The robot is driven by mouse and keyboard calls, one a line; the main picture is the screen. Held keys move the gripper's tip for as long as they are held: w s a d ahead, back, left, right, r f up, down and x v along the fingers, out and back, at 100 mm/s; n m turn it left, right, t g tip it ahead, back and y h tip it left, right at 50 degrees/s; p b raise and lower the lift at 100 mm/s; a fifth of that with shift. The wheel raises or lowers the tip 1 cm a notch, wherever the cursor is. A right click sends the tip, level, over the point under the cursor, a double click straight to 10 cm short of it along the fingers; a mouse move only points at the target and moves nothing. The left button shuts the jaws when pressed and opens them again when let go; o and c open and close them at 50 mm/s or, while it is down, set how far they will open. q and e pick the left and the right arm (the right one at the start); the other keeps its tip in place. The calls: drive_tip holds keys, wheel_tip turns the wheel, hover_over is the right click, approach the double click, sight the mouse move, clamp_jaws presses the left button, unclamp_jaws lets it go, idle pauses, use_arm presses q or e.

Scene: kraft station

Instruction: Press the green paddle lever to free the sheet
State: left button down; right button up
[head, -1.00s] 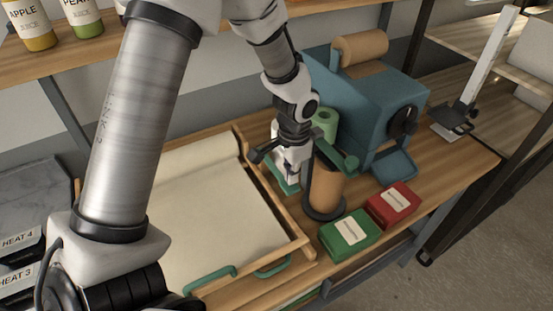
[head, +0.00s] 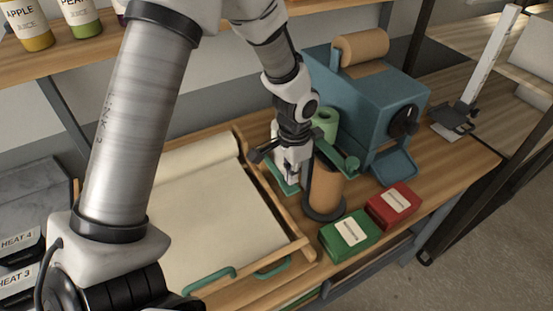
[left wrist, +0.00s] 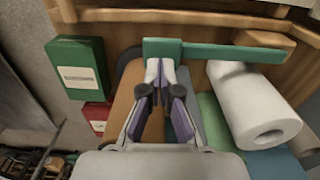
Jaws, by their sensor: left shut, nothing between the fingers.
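The green paddle lever (left wrist: 205,50) lies across the top of the left wrist view, as a flat bar with a wider left end. In the head view a green part (head: 283,184) shows low by the tray's right side, partly hidden behind my gripper. My left gripper (head: 291,181) points down beside the brown kraft roll. In the left wrist view its fingertips (left wrist: 160,72) are together and empty, right at the lever's left end. I cannot tell whether they touch it. A cream sheet (head: 215,215) lies in the wooden tray. My right gripper is not in view.
The brown roll (head: 325,186) stands upright close to my gripper. A green box (head: 350,235) and a red box (head: 394,205) sit in front. A blue machine (head: 365,95) stands behind. A white roll (left wrist: 255,110) shows in the left wrist view. Wooden tray walls (head: 270,190) border the sheet.

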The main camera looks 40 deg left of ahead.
sight(291, 186)
use_arm(q)
drive_tip(key=shift+f, duration=0.1)
drive_tip(key=shift+f+b, duration=2.25)
drive_tip(key=shift+f, duration=1.4)
drive_tip(key=shift+r, duration=0.1)
wheel_tip(291, 186, up, 11)
drive_tip(key=p, duration=1)
drive_tip(key=shift+r+p, duration=0.1)
drive_tip(key=shift+p, duration=0.2)
drive_tip(key=shift+f, duration=0.2)
